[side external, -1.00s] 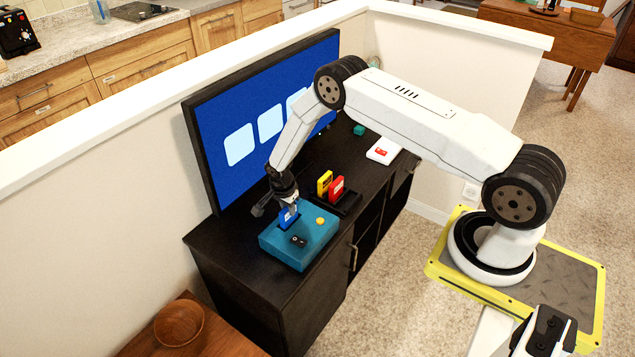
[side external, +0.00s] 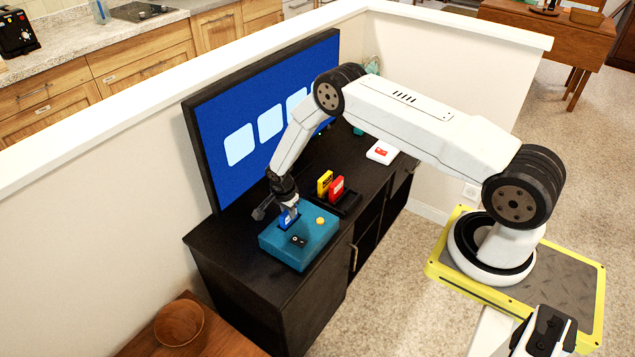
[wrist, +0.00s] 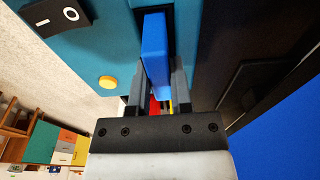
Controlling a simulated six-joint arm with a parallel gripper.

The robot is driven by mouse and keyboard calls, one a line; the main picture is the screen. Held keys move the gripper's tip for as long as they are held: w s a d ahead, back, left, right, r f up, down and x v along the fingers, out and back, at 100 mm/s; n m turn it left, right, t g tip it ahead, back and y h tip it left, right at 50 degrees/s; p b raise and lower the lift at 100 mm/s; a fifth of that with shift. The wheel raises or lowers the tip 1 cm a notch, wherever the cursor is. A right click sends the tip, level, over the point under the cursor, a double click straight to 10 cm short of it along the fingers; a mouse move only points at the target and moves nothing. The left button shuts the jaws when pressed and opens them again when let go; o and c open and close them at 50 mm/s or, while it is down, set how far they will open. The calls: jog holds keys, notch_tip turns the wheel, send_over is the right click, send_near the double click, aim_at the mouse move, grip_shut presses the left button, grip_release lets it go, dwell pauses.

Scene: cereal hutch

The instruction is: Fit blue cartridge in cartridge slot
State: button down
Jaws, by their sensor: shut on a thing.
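The blue cartridge (side external: 289,218) is held upright at the top of the teal console (side external: 303,251). My gripper (side external: 288,205) is shut on it from above. In the wrist view the blue cartridge (wrist: 156,55) sits between the two fingers of my gripper (wrist: 155,85). Its far end meets the dark slot (wrist: 170,20) in the teal console (wrist: 110,45). How deep it sits in the slot cannot be told. The console also bears a yellow button (side external: 320,220) and a black switch (side external: 298,241).
A black rack (side external: 348,204) with a yellow cartridge (side external: 325,182) and a red cartridge (side external: 337,189) stands behind the console. The screen (side external: 255,125) rises close beside my gripper. A wooden bowl (side external: 179,323) is at the front left.

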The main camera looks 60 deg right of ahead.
jog(key=shift+f, duration=0.3)
dwell(0.4)
jog(key=shift+c, duration=0.3)
grip_release()
jog(key=shift+r, duration=0.15)
jog(key=shift+r, duration=3.85)
jog(key=shift+r, duration=0.1)
